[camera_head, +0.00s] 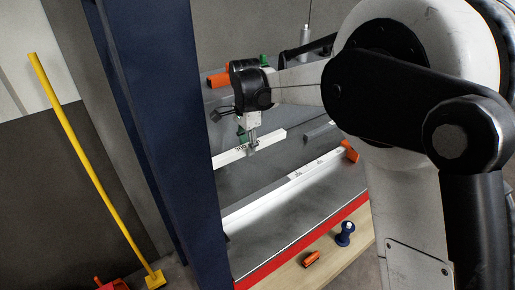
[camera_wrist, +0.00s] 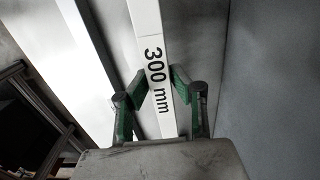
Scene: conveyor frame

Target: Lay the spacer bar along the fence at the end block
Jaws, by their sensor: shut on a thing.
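The white spacer bar (camera_head: 227,157), marked "300 mm", is in my gripper (camera_head: 247,143) above or on the grey bed, toward its far side; I cannot tell whether it touches the bed. In the wrist view the bar (camera_wrist: 146,22) runs between the green fingertips (camera_wrist: 160,84), which close on it from both sides near the print. A long white fence-like rail (camera_head: 270,200) lies nearer the front, apart from the bar and roughly parallel to it. An orange block (camera_head: 350,151) stands at the rail's right end. A wide white strip (camera_wrist: 88,45) lies left of the bar in the wrist view.
A dark blue post (camera_head: 165,130) hides the bed's left side. A grey bar (camera_head: 319,132) lies right of my gripper. Orange (camera_head: 217,79) and grey cylindrical (camera_head: 304,36) items stand behind. A blue spool (camera_head: 345,234) and an orange piece (camera_head: 311,258) sit on the wooden front ledge.

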